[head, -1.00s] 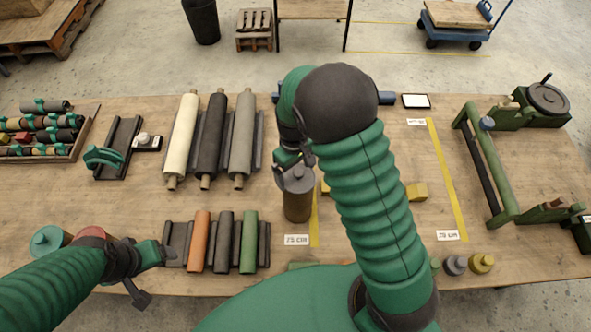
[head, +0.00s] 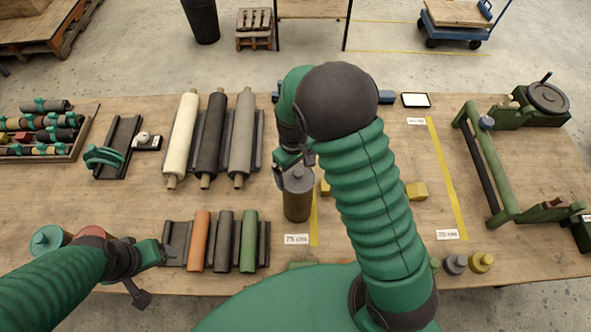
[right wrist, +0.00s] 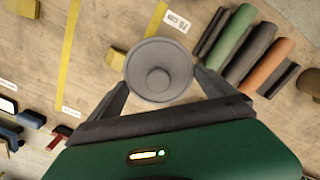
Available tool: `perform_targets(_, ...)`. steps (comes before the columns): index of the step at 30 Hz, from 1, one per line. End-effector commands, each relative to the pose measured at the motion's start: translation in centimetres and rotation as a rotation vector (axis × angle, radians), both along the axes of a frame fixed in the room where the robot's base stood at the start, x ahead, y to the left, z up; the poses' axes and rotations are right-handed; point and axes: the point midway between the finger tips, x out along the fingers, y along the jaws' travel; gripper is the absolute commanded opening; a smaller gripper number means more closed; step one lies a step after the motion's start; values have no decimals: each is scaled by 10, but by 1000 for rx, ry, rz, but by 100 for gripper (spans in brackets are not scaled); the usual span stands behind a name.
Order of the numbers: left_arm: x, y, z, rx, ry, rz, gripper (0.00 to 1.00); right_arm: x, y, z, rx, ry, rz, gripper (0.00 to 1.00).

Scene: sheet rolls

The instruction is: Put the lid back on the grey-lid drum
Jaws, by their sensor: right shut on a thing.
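The grey-lid drum (head: 297,206) is a brown cylinder standing upright mid-table. Its grey lid (head: 297,181) is over its top; I cannot tell whether a small gap remains. In the right wrist view the lid (right wrist: 158,70) is a round grey disc with a central knob, between my two fingers. My right gripper (head: 291,163) is shut on the lid, above the drum; its arm covers part of the table. My left gripper (head: 150,275) is at the left front, its fingers apart and empty, beside a red-topped drum (head: 91,232) and a teal-topped drum (head: 48,239).
Short rolls in a rack (head: 226,240) lie left of the drum, long rolls (head: 211,140) behind them. A yellow block (head: 416,191) is to the right. A green roller frame (head: 489,165) stands far right. The table between drum and short rolls is clear.

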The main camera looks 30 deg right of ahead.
Motion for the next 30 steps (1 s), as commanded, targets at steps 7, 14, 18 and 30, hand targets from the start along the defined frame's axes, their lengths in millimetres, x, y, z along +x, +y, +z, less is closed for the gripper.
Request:
perform_targets(7, 0, 0, 1, 0, 0, 0, 78, 0, 0, 0, 0, 1, 1, 49)
perform_targets(14, 0, 0, 1, 0, 0, 0, 78, 0, 0, 0, 0, 0, 0, 100)
perform_targets(18, 0, 0, 1, 0, 0, 0, 78, 0, 0, 0, 0, 0, 0, 100)
perform_targets(30, 0, 0, 11, 0, 0, 0, 78, 0, 0, 10, 0, 0, 0, 100)
